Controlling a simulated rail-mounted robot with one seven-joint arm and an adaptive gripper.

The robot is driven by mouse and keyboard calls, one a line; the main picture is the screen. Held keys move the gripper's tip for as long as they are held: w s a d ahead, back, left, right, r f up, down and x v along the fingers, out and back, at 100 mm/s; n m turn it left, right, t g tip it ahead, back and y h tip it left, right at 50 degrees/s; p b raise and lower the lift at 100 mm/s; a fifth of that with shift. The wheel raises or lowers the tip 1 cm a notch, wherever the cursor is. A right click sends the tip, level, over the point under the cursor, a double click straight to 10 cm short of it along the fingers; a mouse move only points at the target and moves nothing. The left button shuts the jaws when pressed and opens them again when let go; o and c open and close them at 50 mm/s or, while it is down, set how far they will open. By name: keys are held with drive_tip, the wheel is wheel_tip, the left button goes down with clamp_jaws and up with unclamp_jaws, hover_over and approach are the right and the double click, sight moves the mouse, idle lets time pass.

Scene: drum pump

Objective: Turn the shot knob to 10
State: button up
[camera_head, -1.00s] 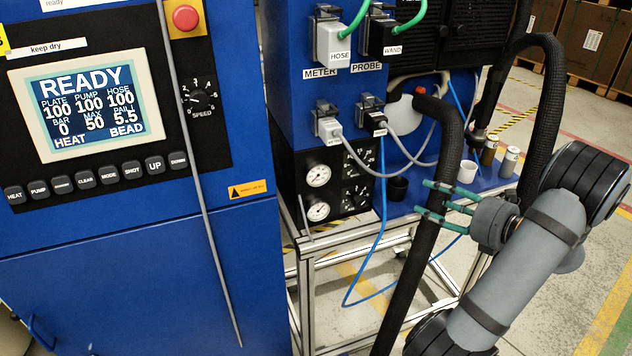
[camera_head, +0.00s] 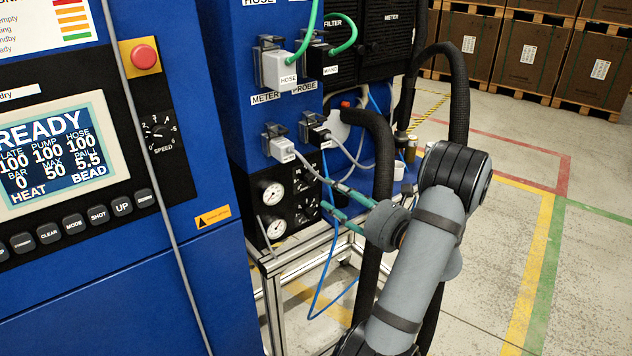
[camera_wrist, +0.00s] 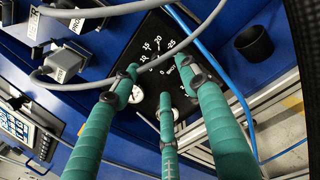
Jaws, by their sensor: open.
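The black gauge panel (camera_head: 290,205) on the blue machine carries an upper numbered dial (camera_head: 304,181) and a lower dial (camera_head: 306,209), both partly behind my fingers in the head view. In the wrist view, one numbered dial (camera_wrist: 158,46) shows between my fingertips, with marks such as 10, 15, 20 and 25. I cannot clearly read the dial labels or the knob's setting. My gripper (camera_head: 326,197) has teal fingers, spread and empty, in front of this panel. In the wrist view my gripper (camera_wrist: 160,76) points at the panel; contact cannot be told.
Two white gauges (camera_head: 272,193) sit left of the dials. Grey cables (camera_head: 345,172) and a blue hose (camera_head: 318,290) run close to my fingers. Grey connectors (camera_head: 281,148) sit above. A black cup (camera_wrist: 254,43) stands beside the panel. The READY display (camera_head: 50,150) is left.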

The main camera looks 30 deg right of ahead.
sight(313, 181)
drive_tip(key=p+x, duration=0.1)
drive_tip(key=x, duration=0.6)
drive_tip(key=shift+w+a, duration=0.2)
drive_tip(key=shift+f, duration=0.1)
drive_tip(key=shift+c, duration=0.9)
clamp_jaws()
